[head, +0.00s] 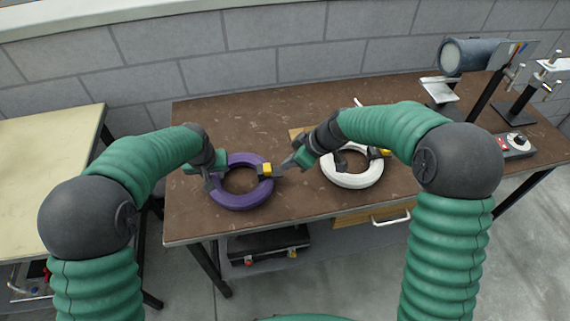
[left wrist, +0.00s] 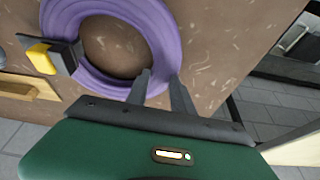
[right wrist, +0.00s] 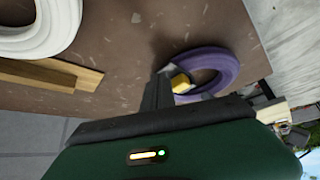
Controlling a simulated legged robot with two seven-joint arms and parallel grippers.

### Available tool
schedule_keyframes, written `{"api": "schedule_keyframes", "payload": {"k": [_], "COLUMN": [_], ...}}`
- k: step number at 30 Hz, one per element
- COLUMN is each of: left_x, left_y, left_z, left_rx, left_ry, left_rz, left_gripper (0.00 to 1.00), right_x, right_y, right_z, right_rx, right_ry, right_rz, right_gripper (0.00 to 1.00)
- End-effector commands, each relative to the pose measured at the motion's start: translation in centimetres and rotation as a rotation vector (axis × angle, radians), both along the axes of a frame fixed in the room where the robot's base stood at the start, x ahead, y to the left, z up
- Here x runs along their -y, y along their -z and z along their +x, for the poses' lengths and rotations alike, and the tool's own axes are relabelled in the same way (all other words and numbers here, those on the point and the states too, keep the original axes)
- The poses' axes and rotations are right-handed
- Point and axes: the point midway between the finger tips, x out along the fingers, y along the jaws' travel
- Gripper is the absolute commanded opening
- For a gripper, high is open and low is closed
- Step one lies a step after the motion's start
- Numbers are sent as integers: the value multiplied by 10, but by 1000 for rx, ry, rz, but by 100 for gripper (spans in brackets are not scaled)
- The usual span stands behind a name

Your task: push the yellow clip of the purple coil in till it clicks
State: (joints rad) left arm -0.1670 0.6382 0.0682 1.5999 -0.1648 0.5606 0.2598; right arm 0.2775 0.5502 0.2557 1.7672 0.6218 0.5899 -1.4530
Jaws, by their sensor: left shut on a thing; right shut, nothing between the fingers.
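The purple coil (head: 236,203) lies on the brown workbench, left of the white coil. Its yellow clip (head: 265,169) sits in a dark holder on the coil's right side. The clip also shows in the left wrist view (left wrist: 41,58) and the right wrist view (right wrist: 181,83). My left gripper (head: 211,182) is shut on the left side of the purple coil; its fingers (left wrist: 160,88) straddle the ring. My right gripper (head: 284,168) is shut and empty, its tips just right of the clip. I cannot tell whether they touch it.
The white coil (head: 346,181) with its own yellow clip lies on the bench (head: 305,205) to the right, behind my right gripper. A drawer handle (head: 391,219) is at the bench front. A grey cylinder (head: 470,55) and stands are at the back right. A pale table (head: 45,140) stands left.

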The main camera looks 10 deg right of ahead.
Motion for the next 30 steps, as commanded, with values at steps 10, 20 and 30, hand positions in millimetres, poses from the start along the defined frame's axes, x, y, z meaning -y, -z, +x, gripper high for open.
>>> {"api": "schedule_keyframes", "payload": {"k": [10, 20, 30], "left_x": [1, 1, 1], "left_y": [3, 3, 3], "left_z": [-2, -2, -2], "left_rx": [-7, -8, -8], "left_ry": [0, 0, 0], "left_rz": [0, 0, 0], "left_gripper": [0, 0, 0], "right_x": [13, 13, 13], "right_y": [-11, -47, -78], "right_z": [-1, -1, -1], "right_rx": [0, 2, 0], "right_ry": [0, 0, 0], "right_rz": [0, 0, 0], "right_gripper": [0, 0, 0]}}
